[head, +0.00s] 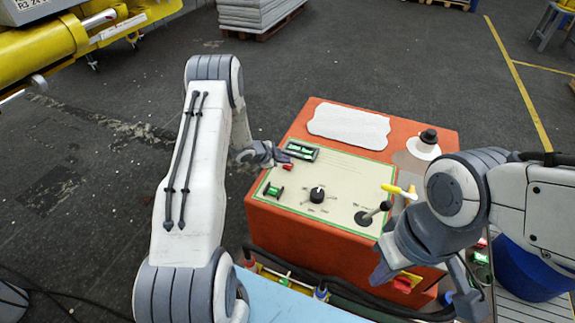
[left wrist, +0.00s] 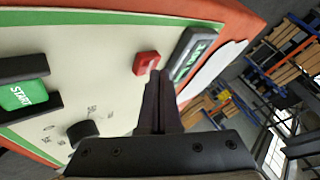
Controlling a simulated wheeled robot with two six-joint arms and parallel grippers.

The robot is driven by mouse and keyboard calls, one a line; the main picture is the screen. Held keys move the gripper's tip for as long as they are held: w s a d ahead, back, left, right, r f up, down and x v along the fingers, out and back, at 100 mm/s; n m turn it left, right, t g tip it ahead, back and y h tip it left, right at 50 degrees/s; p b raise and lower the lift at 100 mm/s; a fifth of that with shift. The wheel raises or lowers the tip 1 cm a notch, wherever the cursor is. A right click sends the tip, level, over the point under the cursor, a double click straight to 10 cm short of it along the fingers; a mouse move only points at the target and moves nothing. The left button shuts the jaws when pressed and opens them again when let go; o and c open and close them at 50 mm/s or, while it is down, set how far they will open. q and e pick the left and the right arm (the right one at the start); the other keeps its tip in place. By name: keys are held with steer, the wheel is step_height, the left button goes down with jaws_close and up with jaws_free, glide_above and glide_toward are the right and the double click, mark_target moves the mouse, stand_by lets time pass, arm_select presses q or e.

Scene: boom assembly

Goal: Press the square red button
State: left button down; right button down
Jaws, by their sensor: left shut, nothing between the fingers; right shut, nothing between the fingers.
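The small square red button (head: 287,167) is on the cream panel of the orange console, beside the dark display. In the left wrist view the red button (left wrist: 146,62) stands out from the panel just beyond my fingertips. My left gripper (head: 284,158) is shut and empty, with its tips right beside the button. In the left wrist view, its dark fingers (left wrist: 158,74) lie together and their tips reach the button's lower edge; whether they touch it I cannot tell. My right gripper (head: 379,275) is shut and empty, low in front of the console's right side.
A white sheet (head: 349,126) and a black-topped white object (head: 423,146) are at the console's back.

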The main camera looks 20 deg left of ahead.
mark_target(285, 166)
arm_select(q)
steer(key=shift+f+b, duration=0.45)
steer(key=shift+f, duration=0.1)
stand_by(0.4)
steer(key=shift+r, duration=0.1)
steer(key=shift+r+p, duration=0.75)
steer(key=shift+r, duration=0.1)
steer(key=shift+r, duration=0.15)
step_height(285, 166, up, 5)
steer(key=p, duration=0.4)
steer(key=shift+f, duration=0.2)
steer(key=shift+r, duration=0.15)
